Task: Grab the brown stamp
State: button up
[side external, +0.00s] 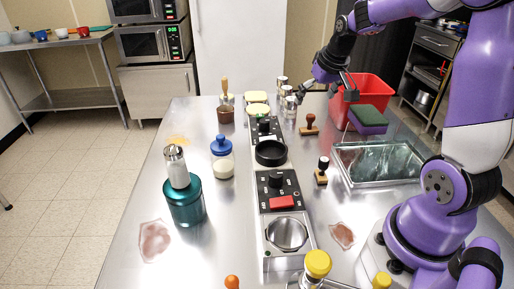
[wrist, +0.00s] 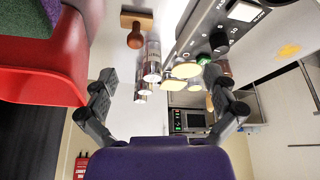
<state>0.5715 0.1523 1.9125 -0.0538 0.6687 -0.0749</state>
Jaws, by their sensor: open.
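The brown stamp (side external: 309,127) stands upright on the steel table in the side external view, right of the row of appliances, with a reddish-brown knob and a tan base. It also shows near the top of the wrist view (wrist: 135,38), left of centre.
A metal tray (side external: 375,181) lies to the right, nearer the side camera.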

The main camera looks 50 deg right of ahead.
send_near(313, 121)
jog(key=f, duration=0.1)
jog(key=shift+m, duration=0.5)
jog(key=x, duration=0.5)
jog(key=shift+w+d, duration=0.25)
jog(key=shift+w, duration=0.05)
jog(key=x, duration=0.5)
jog(key=shift+f, duration=0.4)
jog(key=c, duration=1.1)
